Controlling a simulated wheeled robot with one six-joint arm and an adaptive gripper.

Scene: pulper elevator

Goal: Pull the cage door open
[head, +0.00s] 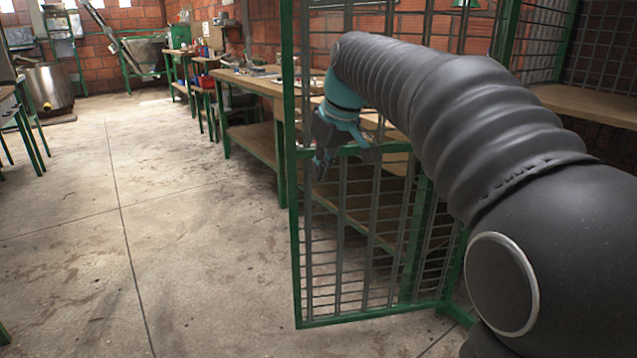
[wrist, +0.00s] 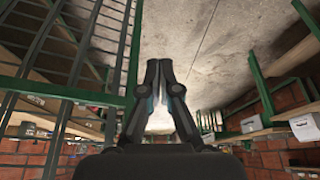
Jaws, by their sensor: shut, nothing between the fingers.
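The cage door (head: 294,230) is a green frame with grey bars, at the centre of the head view. Its upright free edge is on the left and its lower rail runs right towards the cage post, partly behind my arm. How far it is swung cannot be told. My gripper (head: 322,165) is beside the door's left upright at about middle-rail height. It is shut with nothing between its fingers. In the wrist view the gripper (wrist: 160,68) points up the picture, just right of the door's green upright (wrist: 133,50). Whether it touches the door cannot be told. No handle is clearly visible.
A wooden workbench (head: 250,83) with green legs stands behind the door along the brick wall. A wooden shelf (head: 585,103) is inside the cage at right. Open concrete floor (head: 170,230) lies to the left. A metal drum (head: 48,88) stands at far left.

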